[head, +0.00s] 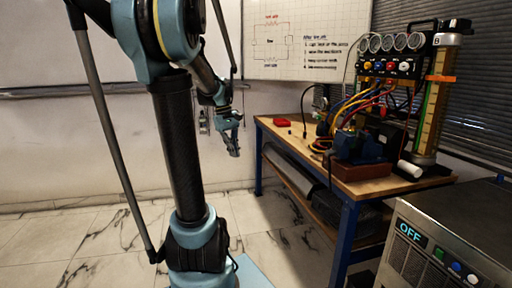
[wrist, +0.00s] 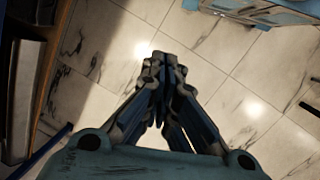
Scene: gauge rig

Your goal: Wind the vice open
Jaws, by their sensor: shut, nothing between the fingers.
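The vice (head: 360,147) is a dark blue body on a reddish-brown block at the front of the workbench (head: 378,187) in the head view. Its handle and jaw gap are too small and dark to make out. My gripper (head: 234,152) hangs in the air to the left of the bench, pointing down, well apart from the vice. In the wrist view my gripper (wrist: 160,62) has its fingertips together with nothing between them, above the tiled floor. The vice does not show in the wrist view.
A gauge panel (head: 390,66) with coloured hoses stands behind the vice, beside a tall column (head: 440,95). A white cylinder (head: 409,169) and a red item (head: 282,122) lie on the bench. A metal unit reading OFF (head: 455,235) stands front right.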

